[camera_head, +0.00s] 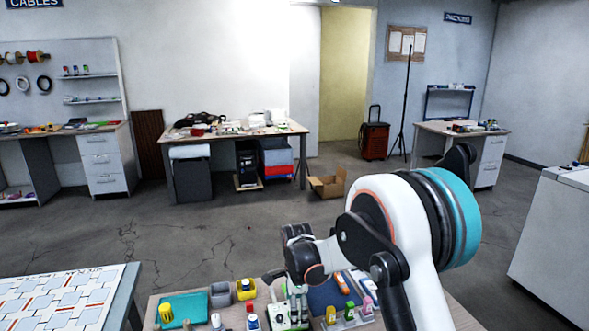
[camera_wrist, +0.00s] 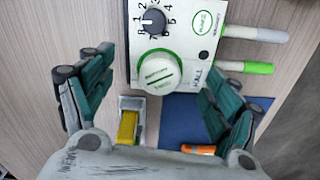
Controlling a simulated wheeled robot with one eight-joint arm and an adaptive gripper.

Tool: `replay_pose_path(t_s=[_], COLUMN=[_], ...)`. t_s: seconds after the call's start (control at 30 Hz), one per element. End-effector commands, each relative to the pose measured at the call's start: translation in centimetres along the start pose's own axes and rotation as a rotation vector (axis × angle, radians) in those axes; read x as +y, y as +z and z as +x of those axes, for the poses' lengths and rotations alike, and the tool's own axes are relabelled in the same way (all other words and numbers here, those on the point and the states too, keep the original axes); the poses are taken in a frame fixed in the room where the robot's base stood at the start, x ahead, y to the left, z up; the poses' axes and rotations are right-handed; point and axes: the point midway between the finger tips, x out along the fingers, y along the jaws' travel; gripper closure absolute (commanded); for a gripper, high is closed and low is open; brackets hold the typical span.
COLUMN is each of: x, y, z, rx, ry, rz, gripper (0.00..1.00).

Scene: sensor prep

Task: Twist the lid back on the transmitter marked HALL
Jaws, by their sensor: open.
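The white transmitter (camera_wrist: 178,40) lies on the wooden bench below my gripper, at the top middle of the wrist view. Its side lettering looks like HALL. In the head view the arm partly hides the transmitter (camera_head: 281,315) under my gripper (camera_head: 297,291).
Near the lid are a yellow item in a pale holder (camera_wrist: 128,126), a blue mat (camera_wrist: 185,122) and an orange item (camera_wrist: 198,149). In the head view a teal tray (camera_head: 184,307) stands at left and several small bottles crowd the bench.

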Motion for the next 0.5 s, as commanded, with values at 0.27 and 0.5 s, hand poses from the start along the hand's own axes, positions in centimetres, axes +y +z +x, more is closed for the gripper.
replay_pose_path(t_s=[0.27,0.5], x=[0.00,0.00], y=[0.00,0.00], z=[-0.36,-0.80], rx=[0.000,0.000], ry=[0.000,0.000], rz=[0.000,0.000], gripper=[0.18,0.18])
